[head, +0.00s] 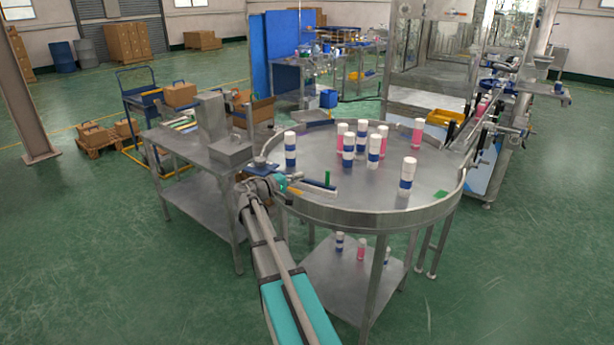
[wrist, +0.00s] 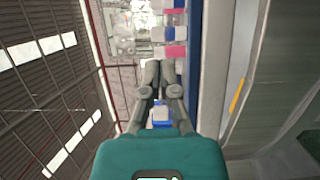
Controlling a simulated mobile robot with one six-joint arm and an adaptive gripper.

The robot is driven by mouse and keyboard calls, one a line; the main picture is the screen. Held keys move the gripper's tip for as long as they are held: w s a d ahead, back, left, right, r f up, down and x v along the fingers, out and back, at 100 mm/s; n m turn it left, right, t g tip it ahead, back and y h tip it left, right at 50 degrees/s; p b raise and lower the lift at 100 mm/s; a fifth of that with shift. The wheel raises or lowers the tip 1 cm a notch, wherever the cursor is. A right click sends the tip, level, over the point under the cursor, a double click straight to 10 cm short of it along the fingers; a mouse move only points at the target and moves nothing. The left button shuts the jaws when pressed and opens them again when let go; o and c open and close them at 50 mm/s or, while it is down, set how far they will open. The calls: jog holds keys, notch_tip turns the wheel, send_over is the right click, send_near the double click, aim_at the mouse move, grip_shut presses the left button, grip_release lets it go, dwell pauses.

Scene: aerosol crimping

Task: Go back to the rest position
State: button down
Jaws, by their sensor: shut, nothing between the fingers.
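My gripper (wrist: 160,68) is shut and empty in the wrist view, its two dark fingers together at the tips. In the head view my arm reaches from the bottom up to the left edge of the round steel table (head: 345,210); the fingers are too small there to make out. Several white cans with blue bands, such as the near one (head: 407,176), and pink ones, such as the back right one (head: 418,132), stand upright on the table. In the wrist view cans lie sideways in the picture, and a white and blue one (wrist: 161,115) shows between the finger links.
A steel side table with a machine (head: 211,125) stands left of the round table. A few cans stand on the lower shelf (head: 350,275). A conveyor machine (head: 490,120) adjoins at the right. A blue cart (head: 140,97) stands back left. Green floor is open at the left and front right.

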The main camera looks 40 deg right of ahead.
jog(key=shift+w+a, duration=0.15)
jog(key=shift+a, duration=0.4)
jog(key=s+a+f+y+p, duration=0.1)
jog(key=s+a+f+y, duration=0.25)
jog(key=a, duration=0.25)
jog(key=s+a+f+t+y+p, duration=0.1)
jog(key=s+a+f+y, duration=0.15)
jog(key=a+f, duration=0.35)
jog(key=s+a+f+y, duration=0.3)
jog(key=a+y, duration=0.1)
jog(key=a, duration=0.3)
jog(key=s+a+f+y+p, duration=0.1)
jog(key=s+a+y, duration=0.3)
jog(key=a, duration=0.5)
jog(key=s+a+f+y, duration=0.1)
jog(key=s+a+y, duration=0.3)
jog(key=a, duration=0.6)
jog(key=shift+f+n+p, duration=0.15)
jog(key=shift+n+p, duration=0.2)
jog(key=shift+n, duration=0.05)
